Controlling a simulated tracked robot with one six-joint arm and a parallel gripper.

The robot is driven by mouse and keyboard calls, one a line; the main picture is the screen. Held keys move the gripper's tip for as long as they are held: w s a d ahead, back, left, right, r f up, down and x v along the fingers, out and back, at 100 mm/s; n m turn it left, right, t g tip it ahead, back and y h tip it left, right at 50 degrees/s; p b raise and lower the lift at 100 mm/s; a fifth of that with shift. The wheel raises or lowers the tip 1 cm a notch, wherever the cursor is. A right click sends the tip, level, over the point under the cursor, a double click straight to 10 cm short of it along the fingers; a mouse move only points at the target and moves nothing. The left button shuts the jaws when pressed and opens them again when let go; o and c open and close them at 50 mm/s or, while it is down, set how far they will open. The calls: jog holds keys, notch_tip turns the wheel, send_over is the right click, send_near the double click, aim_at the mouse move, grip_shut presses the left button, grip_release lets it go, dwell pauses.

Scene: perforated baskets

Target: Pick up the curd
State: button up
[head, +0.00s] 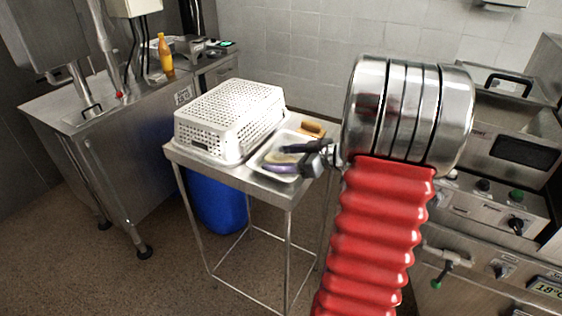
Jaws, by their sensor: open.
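A pale, flattish piece (283,158) lies in a shallow steel tray (259,161) on a small steel table. It may be the curd, but it is too small to be sure. A purple item (281,169) lies in front of it in the tray. My gripper (295,158) is open, with dark fingers pointing left over the tray's right part. The fingers partly cover the pale piece. I cannot tell whether they touch it.
A white perforated basket (229,118) stands upside down left of the tray. A brownish-orange item (312,128) lies at the tray's far end. A blue bin (217,203) stands under the table (262,184). Steel equipment (490,205) stands at right and a steel counter (75,105) at left.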

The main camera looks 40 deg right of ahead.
aim_at(281, 157)
jog(key=shift+c, duration=0.6)
jog(key=c, duration=1.1)
jog(key=shift+r, duration=0.15)
notch_tip(281, 157, up, 10)
jog(key=shift+f, duration=0.1)
